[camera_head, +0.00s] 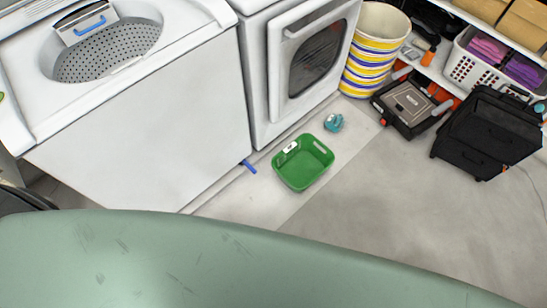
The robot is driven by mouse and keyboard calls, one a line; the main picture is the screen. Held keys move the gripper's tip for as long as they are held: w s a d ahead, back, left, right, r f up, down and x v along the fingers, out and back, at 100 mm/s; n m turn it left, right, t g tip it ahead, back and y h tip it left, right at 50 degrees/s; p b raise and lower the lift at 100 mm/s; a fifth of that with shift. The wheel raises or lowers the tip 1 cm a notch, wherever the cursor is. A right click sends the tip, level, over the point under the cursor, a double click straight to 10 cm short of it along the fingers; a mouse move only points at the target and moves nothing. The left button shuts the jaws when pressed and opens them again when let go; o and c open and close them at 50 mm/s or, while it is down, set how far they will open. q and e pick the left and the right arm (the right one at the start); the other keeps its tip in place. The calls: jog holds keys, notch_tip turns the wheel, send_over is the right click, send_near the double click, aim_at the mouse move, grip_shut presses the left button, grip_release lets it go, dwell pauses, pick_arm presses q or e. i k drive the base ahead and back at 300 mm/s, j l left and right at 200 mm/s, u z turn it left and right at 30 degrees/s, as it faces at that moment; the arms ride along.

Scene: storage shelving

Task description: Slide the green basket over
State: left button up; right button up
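The green basket (301,171) sits upright on the floor, in front of the white front-loading machine (287,67). A small white item (290,147) shows at its back left rim; I cannot tell what it is. Neither of my grippers shows in the head view.
A large pale green surface (150,262) fills the foreground. A top-loading washer (150,120) stands at left. A blue item (248,166) and a teal item (333,122) lie near the basket. A striped bin (371,62), black case (406,104) and black bag (482,138) stand right. Floor at right is clear.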

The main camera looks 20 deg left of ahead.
aim_at(300, 170)
jog(key=i+l+u, duration=0.1)
jog(key=u, duration=0.4)
jog(key=i+l+u, duration=0.1)
jog(key=u, duration=0.4)
jog(key=l+u, duration=0.25)
jog(key=u, duration=0.25)
jog(key=i+l+u, duration=0.1)
jog(key=l+u, duration=0.15)
jog(key=u, duration=0.2)
